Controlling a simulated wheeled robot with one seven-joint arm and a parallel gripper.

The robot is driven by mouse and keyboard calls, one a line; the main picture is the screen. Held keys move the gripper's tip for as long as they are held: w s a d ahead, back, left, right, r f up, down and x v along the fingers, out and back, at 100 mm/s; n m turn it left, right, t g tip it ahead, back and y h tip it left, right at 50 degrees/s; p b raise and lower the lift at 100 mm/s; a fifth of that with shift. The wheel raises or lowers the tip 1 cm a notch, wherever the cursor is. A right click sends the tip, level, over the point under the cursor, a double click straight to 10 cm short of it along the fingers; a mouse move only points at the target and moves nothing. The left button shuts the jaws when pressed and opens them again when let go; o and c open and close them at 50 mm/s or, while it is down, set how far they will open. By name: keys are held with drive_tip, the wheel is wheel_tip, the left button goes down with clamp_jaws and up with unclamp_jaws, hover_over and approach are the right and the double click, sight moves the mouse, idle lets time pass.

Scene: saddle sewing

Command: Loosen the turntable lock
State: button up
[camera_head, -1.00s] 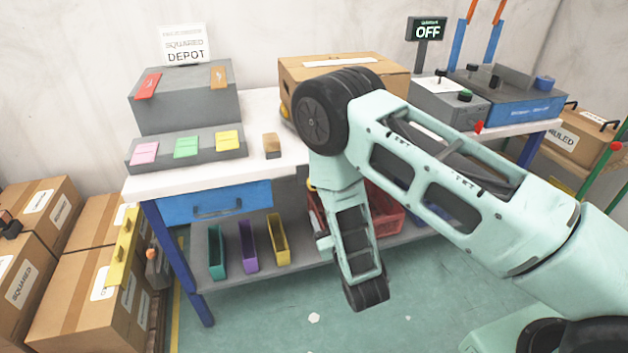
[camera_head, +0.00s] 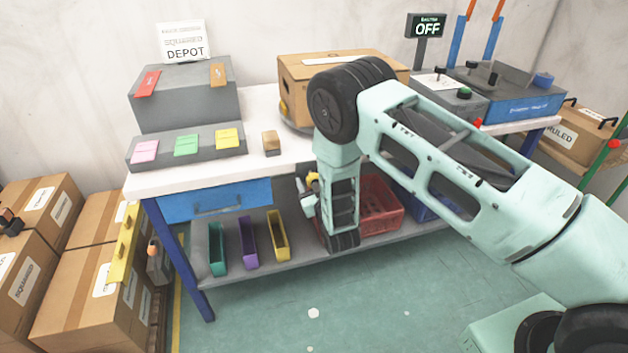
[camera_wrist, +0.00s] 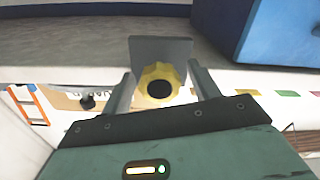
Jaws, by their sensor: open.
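A yellow lobed knob with a dark centre (camera_wrist: 159,86) sits in front of a grey plate (camera_wrist: 160,48) under the table edge in the wrist view. My gripper (camera_wrist: 161,92) is open, with one finger on each side of the knob. Gaps show between knob and fingers; I cannot tell how deep the knob sits between them. In the head view a bit of the yellow knob (camera_head: 312,179) shows beside my wrist, with my gripper (camera_head: 307,198) close to it and partly hidden. The turntable (camera_head: 291,122) shows as a thin rim under a cardboard box (camera_head: 300,95).
The blue drawer (camera_head: 216,201) is left of my arm and shows close by in the wrist view (camera_wrist: 275,30). A red crate (camera_head: 380,208) and narrow coloured bins (camera_head: 248,242) stand on the lower shelf. The front floor is clear.

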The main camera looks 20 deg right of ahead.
drive_tip(key=c, duration=1)
drive_tip(key=shift+n, duration=0.4)
drive_tip(key=n+b, duration=0.2)
drive_tip(key=n, duration=0.1)
drive_tip(key=shift+a+f+n, duration=0.1)
drive_tip(key=shift+n, duration=0.3)
drive_tip(key=n+b, duration=0.1)
drive_tip(key=n, duration=0.4)
drive_tip(key=shift+n+b, duration=0.3)
drive_tip(key=shift+b, duration=0.05)
drive_tip(key=n+b, duration=0.1)
drive_tip(key=n, duration=0.4)
drive_tip(key=n+b, duration=0.1)
drive_tip(key=n, duration=0.4)
drive_tip(key=shift+n, duration=0.4)
